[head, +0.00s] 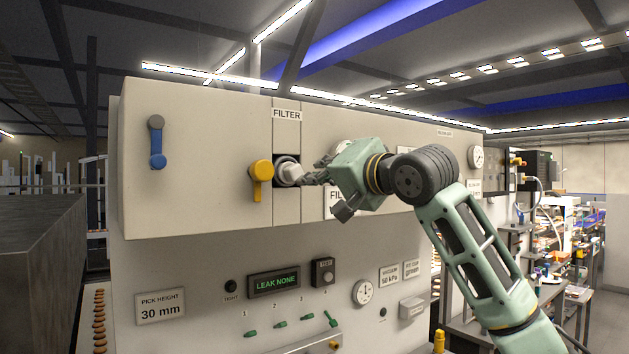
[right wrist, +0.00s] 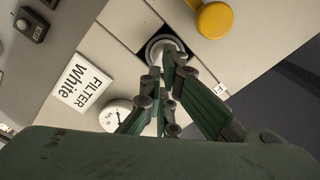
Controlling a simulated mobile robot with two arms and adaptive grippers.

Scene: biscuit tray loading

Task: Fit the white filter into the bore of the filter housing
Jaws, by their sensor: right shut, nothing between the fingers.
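The filter housing (head: 283,180) is a grey ring in a dark square opening under the FILTER label on the cream panel. It also shows in the right wrist view (right wrist: 153,47), partly behind my fingers. A pale, whitish round part (head: 291,171), which looks like the white filter, shows at the bore's mouth. How deep it sits I cannot tell. My right gripper (head: 306,177) reaches in from the right with its fingertips close in front of the bore. In the right wrist view its fingers (right wrist: 167,68) are shut with nothing between them. My left gripper is not in view.
A yellow handle (head: 261,170) is just left of the housing, and a blue handle (head: 157,145) is farther left. A "FILTER White" sign (right wrist: 82,82) is beside the opening. Below, a display (head: 274,282) reads LEAK NONE. A gauge (head: 366,292) and green levers (head: 280,325) are lower down.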

